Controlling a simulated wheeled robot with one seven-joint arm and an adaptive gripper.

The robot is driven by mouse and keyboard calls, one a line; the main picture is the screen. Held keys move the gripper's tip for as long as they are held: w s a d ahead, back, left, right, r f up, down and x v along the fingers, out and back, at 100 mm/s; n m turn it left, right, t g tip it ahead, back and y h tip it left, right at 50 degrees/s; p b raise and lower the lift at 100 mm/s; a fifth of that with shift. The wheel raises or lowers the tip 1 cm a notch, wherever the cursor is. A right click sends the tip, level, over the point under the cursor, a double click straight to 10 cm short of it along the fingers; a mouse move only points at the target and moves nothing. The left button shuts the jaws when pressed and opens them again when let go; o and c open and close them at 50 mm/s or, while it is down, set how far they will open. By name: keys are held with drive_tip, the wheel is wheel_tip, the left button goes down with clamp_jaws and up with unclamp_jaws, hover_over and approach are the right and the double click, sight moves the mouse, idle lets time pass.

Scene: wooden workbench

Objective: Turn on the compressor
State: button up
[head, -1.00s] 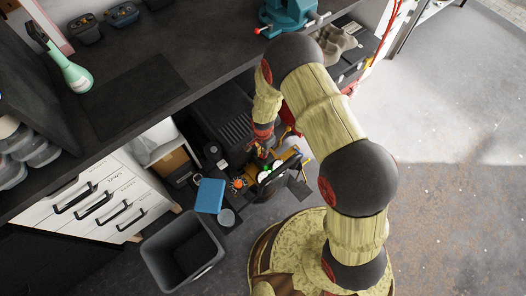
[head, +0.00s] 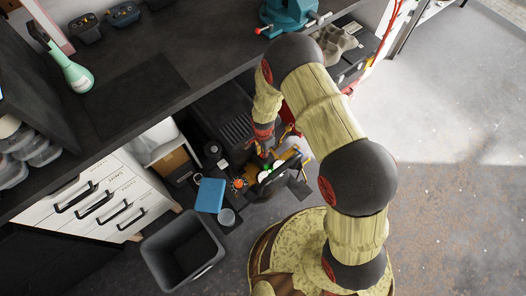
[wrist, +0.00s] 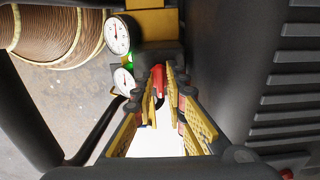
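The compressor (head: 232,128) is a dark ribbed machine under the bench. Its ribbed side (wrist: 285,100) fills the right of the wrist view. Two white round dials, an upper gauge (wrist: 117,35) and a lower gauge (wrist: 124,80), sit left of the finger line, with a small green glow (wrist: 130,61) between them. A red part (wrist: 158,78) of the compressor shows at the far end of the gap between my fingers. My gripper (wrist: 163,84) has yellow-padded fingers standing apart, one each side of that gap. Contact with the red part cannot be told. In the head view my arm partly hides this area.
A blue box (head: 210,195), a grey bin (head: 183,250) and white drawers (head: 105,195) stand left of the compressor. The bench top (head: 170,55) overhangs it, with a teal vise (head: 285,15) at its edge. Floor at the right is clear.

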drive_tip(key=shift+o, duration=1.3)
drive_tip(key=shift+r, duration=0.1)
wheel_tip(320, 180, up, 12)
